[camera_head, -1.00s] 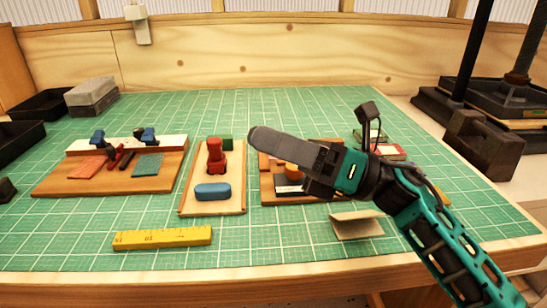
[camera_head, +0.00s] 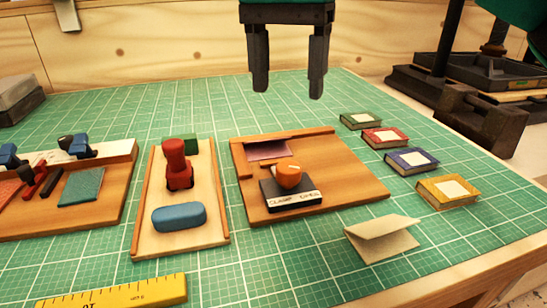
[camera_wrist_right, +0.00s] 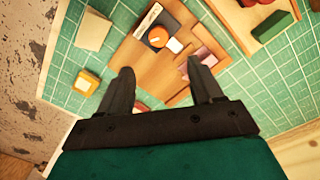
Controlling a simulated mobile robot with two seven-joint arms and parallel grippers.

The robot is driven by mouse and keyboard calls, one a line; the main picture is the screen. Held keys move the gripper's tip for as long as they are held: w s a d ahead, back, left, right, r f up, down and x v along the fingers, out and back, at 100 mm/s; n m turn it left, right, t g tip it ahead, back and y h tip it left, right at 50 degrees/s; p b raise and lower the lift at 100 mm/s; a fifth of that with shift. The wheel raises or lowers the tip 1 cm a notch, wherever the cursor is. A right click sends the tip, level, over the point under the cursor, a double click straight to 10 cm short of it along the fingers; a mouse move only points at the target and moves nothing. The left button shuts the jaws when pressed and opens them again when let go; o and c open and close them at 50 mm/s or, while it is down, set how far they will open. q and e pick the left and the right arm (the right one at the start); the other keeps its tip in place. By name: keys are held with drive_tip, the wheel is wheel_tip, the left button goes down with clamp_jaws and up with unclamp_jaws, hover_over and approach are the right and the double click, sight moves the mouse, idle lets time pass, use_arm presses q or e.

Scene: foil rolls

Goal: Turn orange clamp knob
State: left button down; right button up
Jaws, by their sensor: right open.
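The orange clamp knob (camera_head: 289,175) sits on a dark block with a white label strip (camera_head: 294,201). The block stands on a brown wooden board (camera_head: 350,190) on the green mat. The knob also shows in the right wrist view (camera_wrist_right: 158,37), beyond my fingertips. My right gripper (camera_head: 288,92) hangs at the top of the head view, above and behind the knob. Its two fingers point down, spread apart, with nothing between them. It shows in the right wrist view (camera_wrist_right: 160,72), also empty and apart from the knob. My left gripper is in neither view.
Left of the board is a tray (camera_head: 140,215) with a red stamp (camera_head: 177,165) and a blue block (camera_head: 179,216). Several small books, one yellow (camera_head: 449,191), lie to the right. A folded card (camera_head: 382,240) stands in front. A yellow ruler (camera_head: 130,291) lies at front left.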

sight(289, 166)
drive_tip(key=f+b, duration=0.1)
drive_tip(key=f, duration=0.3)
drive_tip(key=f+b, duration=0.1)
drive_tip(key=f, duration=0.3)
drive_tip(key=f+b, duration=0.1)
drive_tip(key=f, duration=0.3)
drive_tip(key=shift+s+d+f, duration=0.1)
drive_tip(key=shift+d+f, duration=0.15)
drive_tip(key=shift+f, duration=0.15)
drive_tip(key=c, duration=1.1)
